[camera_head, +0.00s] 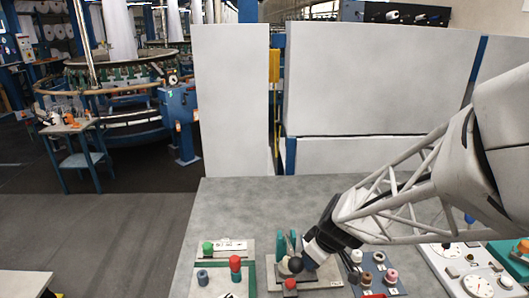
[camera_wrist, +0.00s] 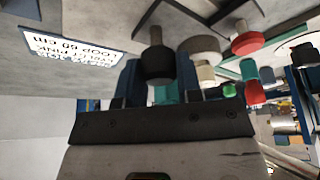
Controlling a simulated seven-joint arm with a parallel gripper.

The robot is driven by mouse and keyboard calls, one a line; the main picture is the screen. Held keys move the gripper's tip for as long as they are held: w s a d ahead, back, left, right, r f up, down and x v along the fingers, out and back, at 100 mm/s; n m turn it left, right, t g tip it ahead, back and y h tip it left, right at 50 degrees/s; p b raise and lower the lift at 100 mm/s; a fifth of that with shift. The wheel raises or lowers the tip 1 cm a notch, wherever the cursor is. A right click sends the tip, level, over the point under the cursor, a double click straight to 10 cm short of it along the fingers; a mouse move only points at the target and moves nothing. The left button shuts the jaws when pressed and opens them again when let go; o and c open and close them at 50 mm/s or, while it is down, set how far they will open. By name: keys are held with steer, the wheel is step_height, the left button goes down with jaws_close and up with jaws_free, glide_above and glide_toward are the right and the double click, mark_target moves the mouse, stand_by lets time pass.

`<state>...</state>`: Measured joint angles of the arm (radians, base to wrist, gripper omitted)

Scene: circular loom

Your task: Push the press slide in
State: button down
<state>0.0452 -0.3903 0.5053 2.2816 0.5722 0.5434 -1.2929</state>
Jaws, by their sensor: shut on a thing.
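The press slide seems to belong to the small fixture with teal uprights (camera_head: 281,244) on the grey table. A black round knob (camera_wrist: 157,64) on a grey stem shows in the wrist view, between the two dark fingers of my gripper (camera_wrist: 158,84). My gripper is shut on this knob. In the head view my gripper (camera_head: 305,259) reaches down from the right to the fixture, beside a dark ball-like knob (camera_head: 296,264). My wrist hides the fixture's right part, so how far in the slide sits cannot be told.
Left of the fixture stands a panel with a green knob (camera_head: 208,247) and a red-topped post (camera_head: 235,264). A dark plate with several round knobs (camera_head: 379,257) is at its right. A white dial panel (camera_head: 465,266) lies further right. The table's back is clear.

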steer(key=c, duration=0.8)
jaws_free()
steer(key=shift+a, duration=0.2)
steer(key=shift+d, duration=0.1)
steer(key=shift+v, duration=3.95)
